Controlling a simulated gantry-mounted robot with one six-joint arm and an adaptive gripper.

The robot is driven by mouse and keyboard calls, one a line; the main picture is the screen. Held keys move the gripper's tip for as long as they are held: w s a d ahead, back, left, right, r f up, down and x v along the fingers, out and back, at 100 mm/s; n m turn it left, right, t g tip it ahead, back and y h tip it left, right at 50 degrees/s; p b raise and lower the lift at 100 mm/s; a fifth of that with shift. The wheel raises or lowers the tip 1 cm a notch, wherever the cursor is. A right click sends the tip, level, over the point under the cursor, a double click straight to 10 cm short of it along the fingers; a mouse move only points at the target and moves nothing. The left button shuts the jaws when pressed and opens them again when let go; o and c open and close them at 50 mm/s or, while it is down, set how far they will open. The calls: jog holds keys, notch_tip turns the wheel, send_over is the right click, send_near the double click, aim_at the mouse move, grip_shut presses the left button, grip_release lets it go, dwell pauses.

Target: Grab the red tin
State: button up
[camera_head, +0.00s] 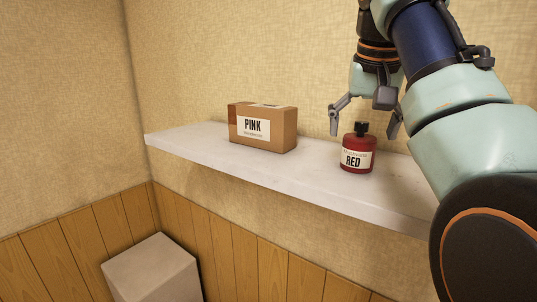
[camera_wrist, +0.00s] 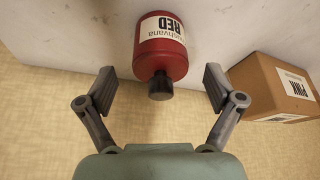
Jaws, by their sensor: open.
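The red tin (camera_head: 358,160) stands upright on the white shelf, with a cream label reading "RED" and a black cap on top. In the wrist view the red tin (camera_wrist: 162,52) is at the top middle, its black cap pointing toward my gripper. My gripper (camera_head: 365,128) is open and empty, with its two fingers spread near the tin's cap level. In the wrist view my gripper (camera_wrist: 160,88) has a finger on each side of the cap, with visible gaps. The tin's body lies beyond the fingertips.
A brown cardboard box (camera_head: 270,130) labelled "PINK" stands on the shelf (camera_head: 195,138) left of the tin; it also shows at the right of the wrist view (camera_wrist: 275,88). The wall is close behind the shelf. A pale block (camera_head: 152,268) stands below.

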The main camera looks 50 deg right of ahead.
jog(key=x, duration=0.3)
jog(key=shift+b, duration=0.3)
jog(key=c, duration=1.5)
notch_tip(320, 180, up, 20)
jog(key=p, duration=1.9)
jog(key=shift+p, duration=0.35)
